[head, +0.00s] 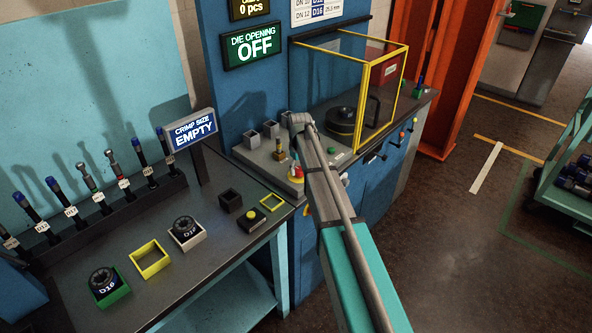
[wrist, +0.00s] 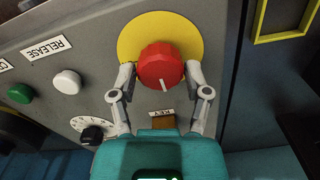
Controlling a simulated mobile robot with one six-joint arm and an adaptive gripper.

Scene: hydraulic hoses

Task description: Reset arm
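In the wrist view my gripper (wrist: 160,72) has its two fingers on opposite sides of a red knob (wrist: 160,64). Both fingertips appear to touch the knob's sides. The knob has a white mark on its face and sits on a round yellow plate (wrist: 191,33) on a grey panel (wrist: 85,25). In the head view my arm (head: 330,195) reaches over the machine's control panel. The red knob (head: 292,183) shows small beside it there. The fingers are too small and partly hidden to make out in that view.
A brass-coloured key piece (wrist: 163,122), a white button (wrist: 66,82) and a dial (wrist: 92,132) are close to my gripper. The bench (head: 220,235) at left holds small trays and dies. A yellow-framed guard (head: 383,90) stands behind. Open floor (head: 480,260) lies to the right.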

